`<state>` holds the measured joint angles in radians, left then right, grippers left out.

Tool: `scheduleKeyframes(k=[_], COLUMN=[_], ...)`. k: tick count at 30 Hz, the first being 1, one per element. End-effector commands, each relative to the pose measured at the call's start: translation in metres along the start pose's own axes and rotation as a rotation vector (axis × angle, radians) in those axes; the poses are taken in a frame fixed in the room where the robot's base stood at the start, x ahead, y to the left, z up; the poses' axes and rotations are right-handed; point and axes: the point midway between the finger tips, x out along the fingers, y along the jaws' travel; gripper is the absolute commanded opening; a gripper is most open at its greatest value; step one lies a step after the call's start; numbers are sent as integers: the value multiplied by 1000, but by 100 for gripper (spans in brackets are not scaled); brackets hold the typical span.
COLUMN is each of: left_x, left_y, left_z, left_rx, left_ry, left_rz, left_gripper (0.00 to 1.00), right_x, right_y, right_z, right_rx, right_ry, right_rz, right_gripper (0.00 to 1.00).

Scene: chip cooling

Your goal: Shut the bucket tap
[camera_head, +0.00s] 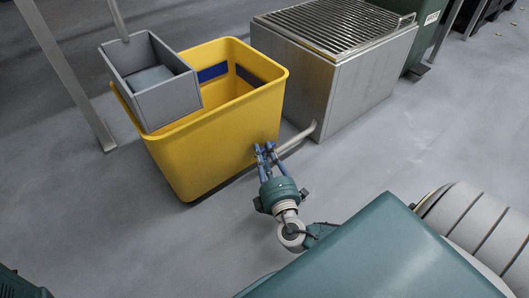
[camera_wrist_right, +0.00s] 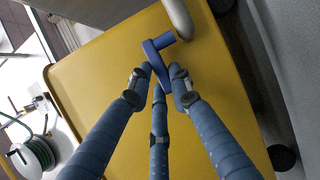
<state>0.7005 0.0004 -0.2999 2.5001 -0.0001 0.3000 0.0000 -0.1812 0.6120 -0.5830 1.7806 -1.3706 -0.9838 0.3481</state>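The yellow bucket (camera_head: 215,140) stands on the floor. Its blue tap lever (camera_wrist_right: 157,55) is on its side wall near a grey pipe, seen up close in the right wrist view. My right gripper (camera_head: 265,150) reaches the bucket's near right corner. In the right wrist view, the gripper's blue fingers (camera_wrist_right: 157,78) converge around the lever, with the lever's lower part between the fingertips. I cannot tell whether they press on it. In the head view the fingers hide most of the tap. My left gripper is not in view.
A green hose reel (camera_wrist_right: 35,157) shows in the wrist view. Floor in front is clear.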

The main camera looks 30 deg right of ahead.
Motion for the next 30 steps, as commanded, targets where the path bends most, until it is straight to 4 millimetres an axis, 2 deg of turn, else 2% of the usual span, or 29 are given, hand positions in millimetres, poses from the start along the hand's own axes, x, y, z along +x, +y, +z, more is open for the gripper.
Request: scheduleKeyframes(k=[1, 3, 20, 30], left_x=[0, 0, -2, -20], left_y=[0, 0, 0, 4], left_z=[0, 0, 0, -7], left_rx=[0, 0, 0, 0], left_ry=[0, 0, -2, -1], left_rz=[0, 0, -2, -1], left_gripper=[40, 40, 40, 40], right_x=[0, 0, 0, -5], right_y=[0, 0, -1, -3], right_z=[0, 0, 2, 9], right_rx=[1, 1, -4, -9], right_ry=[0, 0, 19, 195], right_rz=[-1, -1, 2, 5], right_gripper=[29, 39, 39, 39])
